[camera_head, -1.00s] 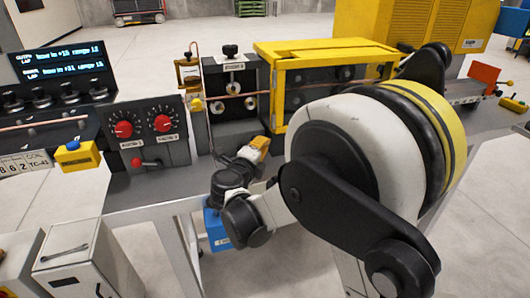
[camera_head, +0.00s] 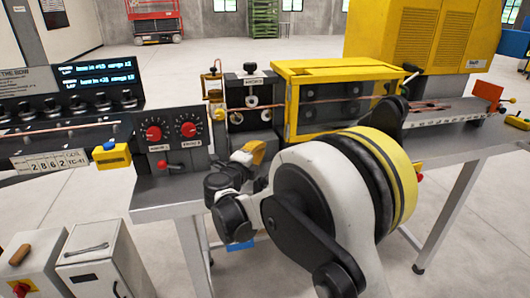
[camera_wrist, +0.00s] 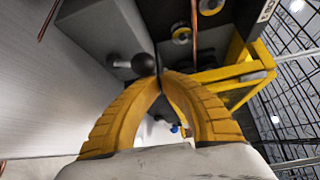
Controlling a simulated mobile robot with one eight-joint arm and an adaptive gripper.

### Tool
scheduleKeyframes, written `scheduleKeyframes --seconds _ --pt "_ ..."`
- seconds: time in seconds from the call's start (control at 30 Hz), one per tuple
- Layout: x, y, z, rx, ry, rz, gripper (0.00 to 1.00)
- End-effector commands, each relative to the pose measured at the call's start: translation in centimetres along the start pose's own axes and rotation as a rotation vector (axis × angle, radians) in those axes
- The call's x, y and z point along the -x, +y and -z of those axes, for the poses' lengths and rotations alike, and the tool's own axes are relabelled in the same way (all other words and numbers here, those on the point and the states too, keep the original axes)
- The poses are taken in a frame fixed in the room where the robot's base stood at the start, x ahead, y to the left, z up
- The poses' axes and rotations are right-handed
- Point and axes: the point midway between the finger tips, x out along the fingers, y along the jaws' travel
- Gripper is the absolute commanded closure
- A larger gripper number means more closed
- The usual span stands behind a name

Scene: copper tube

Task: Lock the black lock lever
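A black ball knob on a short grey rod (camera_wrist: 143,64) sits on a dark block in the wrist view; it looks like the lock lever. My gripper (camera_wrist: 161,76) has yellow curved fingers whose tips meet right beside this ball, with nothing seen between them. I cannot tell whether they touch the ball. In the head view my gripper (camera_head: 254,150) is low in front of the roller block (camera_head: 236,98), and the ball knob is not distinguishable there. Another black knob (camera_head: 249,68) stands on top of that block.
A yellow-framed guard box (camera_head: 335,65) stands right of the roller block; its frame is close to my fingers in the wrist view (camera_wrist: 225,74). A control box with red dials (camera_head: 170,132) is on the left. A copper tube (camera_head: 70,130) runs along the bench.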

Motion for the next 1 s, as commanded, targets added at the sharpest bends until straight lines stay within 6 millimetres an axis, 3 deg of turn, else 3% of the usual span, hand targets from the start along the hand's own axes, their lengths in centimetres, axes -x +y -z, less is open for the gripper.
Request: scheduleKeyframes --seconds 0.4,1.0 --pt "1.2 0.7 -1.9 0.000 -0.002 0.000 1.00" --pt "1.8 1.2 -2.7 -0.001 -0.007 -0.001 1.00"
